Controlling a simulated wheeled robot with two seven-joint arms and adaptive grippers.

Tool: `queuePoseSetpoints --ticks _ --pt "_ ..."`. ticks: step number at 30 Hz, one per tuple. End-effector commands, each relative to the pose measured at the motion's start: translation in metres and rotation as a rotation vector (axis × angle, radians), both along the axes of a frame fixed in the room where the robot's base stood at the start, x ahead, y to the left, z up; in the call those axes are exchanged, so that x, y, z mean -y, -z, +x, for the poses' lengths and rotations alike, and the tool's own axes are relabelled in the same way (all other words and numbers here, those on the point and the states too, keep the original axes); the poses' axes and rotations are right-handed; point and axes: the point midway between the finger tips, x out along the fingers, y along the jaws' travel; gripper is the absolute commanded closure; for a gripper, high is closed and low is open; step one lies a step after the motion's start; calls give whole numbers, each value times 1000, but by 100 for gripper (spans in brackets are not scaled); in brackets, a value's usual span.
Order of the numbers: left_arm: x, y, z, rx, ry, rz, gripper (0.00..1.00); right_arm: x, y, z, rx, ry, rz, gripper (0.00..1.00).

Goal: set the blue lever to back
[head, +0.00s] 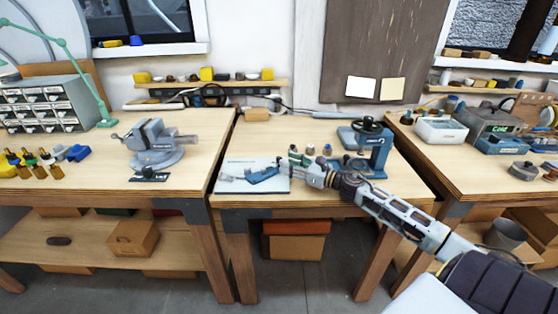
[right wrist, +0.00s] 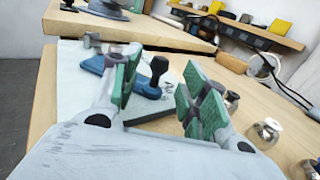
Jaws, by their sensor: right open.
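The blue lever (head: 262,175) is on a pale printed board at the front left of the middle bench. It also shows in the right wrist view (right wrist: 149,88), low and long, with an upright black knob (right wrist: 158,70) near its right end. My right gripper (head: 298,163) comes in from the right, just right of the lever. The left finger hides part of the lever. I cannot tell whether a finger touches it. My left gripper is not in view.
The pale board (head: 230,184) lies near the bench's front edge. A blue press (head: 375,150) and several small metal cups (right wrist: 267,131) stand near my right gripper. A grey vise (head: 153,143) is on the left bench.

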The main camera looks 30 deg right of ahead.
Motion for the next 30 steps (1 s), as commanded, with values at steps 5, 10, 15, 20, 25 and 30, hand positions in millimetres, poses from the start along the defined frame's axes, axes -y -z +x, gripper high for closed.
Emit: queuePoseSetpoints --ticks 5,10,15,20,25,30 --pt "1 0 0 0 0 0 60 -4 -1 9 2 -1 1 56" --pt "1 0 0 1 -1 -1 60 -8 -1 17 1 -1 0 56" --pt "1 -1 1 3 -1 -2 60 -11 -1 25 1 0 0 56" --pt "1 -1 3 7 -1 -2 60 -15 -1 33 1 0 0 56" --pt "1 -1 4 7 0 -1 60 -18 -1 40 1 -1 0 56" --pt "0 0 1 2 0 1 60 -20 0 44 0 0 0 56"
